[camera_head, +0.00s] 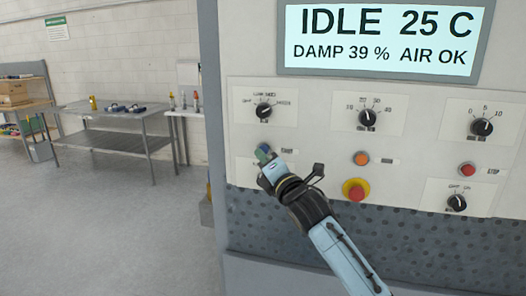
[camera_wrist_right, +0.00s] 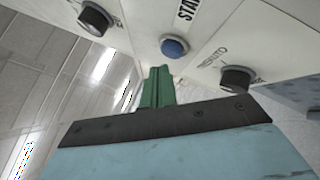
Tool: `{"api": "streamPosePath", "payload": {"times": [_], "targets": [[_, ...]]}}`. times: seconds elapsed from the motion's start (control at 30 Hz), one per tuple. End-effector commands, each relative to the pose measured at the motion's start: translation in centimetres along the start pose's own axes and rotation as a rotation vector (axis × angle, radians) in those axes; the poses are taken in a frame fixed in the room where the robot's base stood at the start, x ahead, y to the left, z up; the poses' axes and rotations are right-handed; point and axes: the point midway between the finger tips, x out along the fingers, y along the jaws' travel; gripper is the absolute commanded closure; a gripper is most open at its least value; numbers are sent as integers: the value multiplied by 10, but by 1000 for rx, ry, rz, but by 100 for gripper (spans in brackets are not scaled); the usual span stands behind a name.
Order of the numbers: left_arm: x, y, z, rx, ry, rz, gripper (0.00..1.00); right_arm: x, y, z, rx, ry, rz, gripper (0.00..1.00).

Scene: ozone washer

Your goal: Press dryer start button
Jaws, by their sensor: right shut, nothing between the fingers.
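The dryer's control panel (camera_head: 330,140) fills the right of the head view. The start button is a round blue button (camera_wrist_right: 173,47) in the wrist view, beside a partly cut-off label beginning "STA". In the head view my right gripper covers most or all of it. My right gripper (camera_head: 265,154) is shut and empty, with its green fingertips in front of the button's place. In the wrist view the closed green fingers (camera_wrist_right: 160,70) point at the button, just below it in the picture; I cannot tell whether they touch. The display (camera_head: 385,38) reads IDLE 25 C, DAMP 39 %, AIR OK.
Close by are a black knob (camera_head: 264,111) above, an orange button (camera_head: 361,158), a red button on a yellow ring (camera_head: 355,190), and a red stop button (camera_head: 467,169). More knobs sit around. A metal table (camera_head: 115,112) stands far left; the floor between is free.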

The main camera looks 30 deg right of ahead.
Motion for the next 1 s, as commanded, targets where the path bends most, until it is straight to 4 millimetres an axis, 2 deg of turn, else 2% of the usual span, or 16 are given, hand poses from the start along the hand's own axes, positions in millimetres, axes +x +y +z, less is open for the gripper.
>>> {"api": "streamPosePath", "payload": {"times": [1.0], "targets": [[-3, 0, 0, 1, 0, 1, 100, 6, -4, 5, -1, 0, 0, 100]]}}
